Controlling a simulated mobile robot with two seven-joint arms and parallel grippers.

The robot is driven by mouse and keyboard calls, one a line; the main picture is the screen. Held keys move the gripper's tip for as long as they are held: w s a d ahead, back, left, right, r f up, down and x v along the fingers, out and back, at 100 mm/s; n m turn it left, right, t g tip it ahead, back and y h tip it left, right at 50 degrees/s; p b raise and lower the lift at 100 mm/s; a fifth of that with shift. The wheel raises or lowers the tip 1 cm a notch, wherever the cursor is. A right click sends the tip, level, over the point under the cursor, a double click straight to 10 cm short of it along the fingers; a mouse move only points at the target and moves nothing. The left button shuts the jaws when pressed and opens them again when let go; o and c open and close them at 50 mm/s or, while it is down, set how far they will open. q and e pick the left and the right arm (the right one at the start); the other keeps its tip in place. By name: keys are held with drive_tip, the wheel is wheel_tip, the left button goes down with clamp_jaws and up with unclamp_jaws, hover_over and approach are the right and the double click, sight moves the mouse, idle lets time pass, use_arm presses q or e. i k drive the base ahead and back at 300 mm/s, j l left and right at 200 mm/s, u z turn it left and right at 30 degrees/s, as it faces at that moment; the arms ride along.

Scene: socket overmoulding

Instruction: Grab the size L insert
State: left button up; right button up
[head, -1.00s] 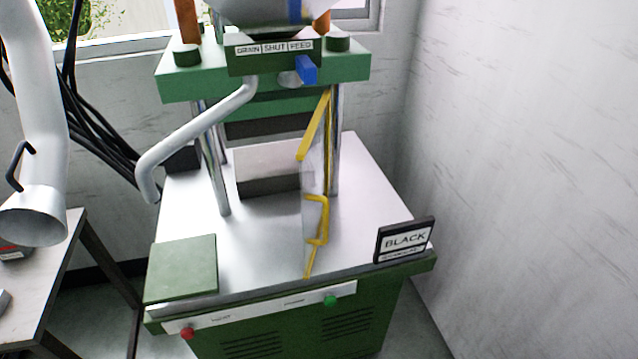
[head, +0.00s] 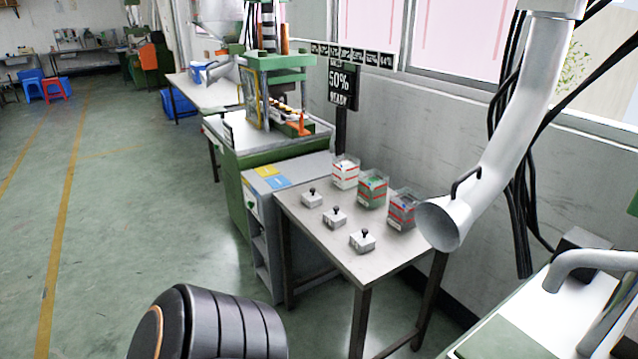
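No thing marked size L can be read in the head view. Three small pale blocks with black knobs stand in a row on a grey table: the back block (head: 312,199), the middle block (head: 333,217) and the front block (head: 362,241). Behind them stand three clear bins with red and white labels: one with white contents (head: 345,173), one with green (head: 372,188) and one with dark and red (head: 402,209). Their label text is too small to read. Neither gripper is in view; only a black ribbed part of my arm shows at the bottom.
The grey table (head: 378,262) has bare room at its front. A white duct (head: 465,215) hangs over its right end. A green press (head: 275,95) stands behind, with a "50% READY" sign (head: 341,85). Another machine's bench is at lower right. The floor at left is clear.

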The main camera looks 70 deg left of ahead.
sight(334, 217)
drive_tip(key=u, duration=2.05)
drive_tip(key=z, duration=0.2)
drive_tip(key=i+j+z, duration=0.2)
drive_tip(key=j+z, duration=0.15)
drive_tip(key=i+j+z, duration=0.2)
drive_tip(key=j+z, duration=0.15)
drive_tip(key=i+j+z, duration=0.15)
drive_tip(key=j, duration=0.3)
drive_tip(key=i+j+z, duration=0.1)
drive_tip(key=j, duration=0.4)
drive_tip(key=i+j, duration=0.1)
drive_tip(key=j, duration=0.35)
drive_tip(key=i+j, duration=0.1)
drive_tip(key=j, duration=0.35)
drive_tip(key=i+j+z, duration=0.1)
drive_tip(key=j, duration=0.35)
drive_tip(key=i+j, duration=0.1)
drive_tip(key=j, duration=0.4)
